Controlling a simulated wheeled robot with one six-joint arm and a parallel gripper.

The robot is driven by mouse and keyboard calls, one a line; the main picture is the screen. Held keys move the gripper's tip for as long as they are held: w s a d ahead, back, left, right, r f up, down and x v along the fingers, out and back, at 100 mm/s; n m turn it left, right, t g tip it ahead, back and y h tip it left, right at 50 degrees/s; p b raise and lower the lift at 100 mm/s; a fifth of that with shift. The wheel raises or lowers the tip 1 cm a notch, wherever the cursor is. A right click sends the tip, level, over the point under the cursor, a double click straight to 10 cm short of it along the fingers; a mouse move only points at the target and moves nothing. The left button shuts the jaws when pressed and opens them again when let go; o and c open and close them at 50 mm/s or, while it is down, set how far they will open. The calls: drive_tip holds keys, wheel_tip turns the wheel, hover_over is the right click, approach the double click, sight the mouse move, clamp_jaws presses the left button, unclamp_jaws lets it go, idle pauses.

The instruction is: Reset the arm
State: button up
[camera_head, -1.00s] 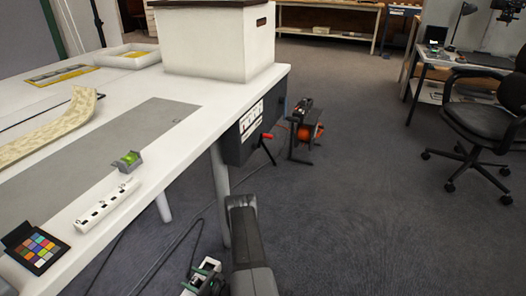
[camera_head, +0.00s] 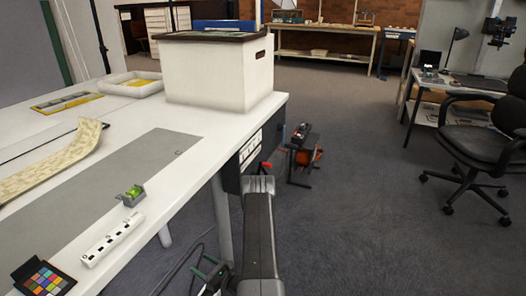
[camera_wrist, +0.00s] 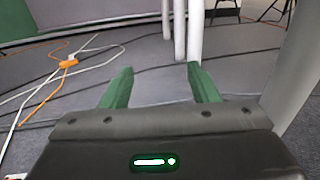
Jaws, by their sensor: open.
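My gripper (camera_wrist: 160,85) shows in the wrist view with its two green fingers spread wide apart and nothing between them. It points over the carpeted floor, towards white table legs (camera_wrist: 193,35). In the head view my arm rises at the bottom centre, just off the table's right edge. Part of my gripper (camera_head: 208,274) shows low beside it, below the tabletop, mostly hidden by my arm.
The white table (camera_head: 190,115) fills the left, carrying a white archival box (camera_head: 215,75), a power strip (camera_head: 112,240) and a colour chart (camera_head: 44,277). A cable reel (camera_head: 304,150) and an office chair (camera_head: 480,150) stand right. The carpet between is clear. Cables (camera_wrist: 60,65) lie on the floor.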

drive_tip(key=w+d+r+m+t+h+p, duration=0.1)
drive_tip(key=w+d+r+m+t+h, duration=0.2)
drive_tip(key=d+r, duration=0.75)
drive_tip(key=w+d+r+m+t+h+p, duration=0.25)
drive_tip(key=w+d+r, duration=0.35)
drive_tip(key=r, duration=0.7)
drive_tip(key=d+r+m+t+h+p, duration=0.1)
drive_tip(key=d+r+p, duration=0.1)
drive_tip(key=r+p, duration=0.8)
drive_tip(key=d+r+m+t+h+p, duration=0.1)
drive_tip(key=d+r+h+p, duration=0.1)
drive_tip(key=r+p, duration=0.8)
wheel_tip(320, 180, up, 10)
drive_tip(key=shift+s+d+f+p, duration=0.1)
drive_tip(key=shift+s+d+p, duration=0.3)
drive_tip(key=shift+d, duration=0.45)
drive_tip(key=shift+h, duration=0.25)
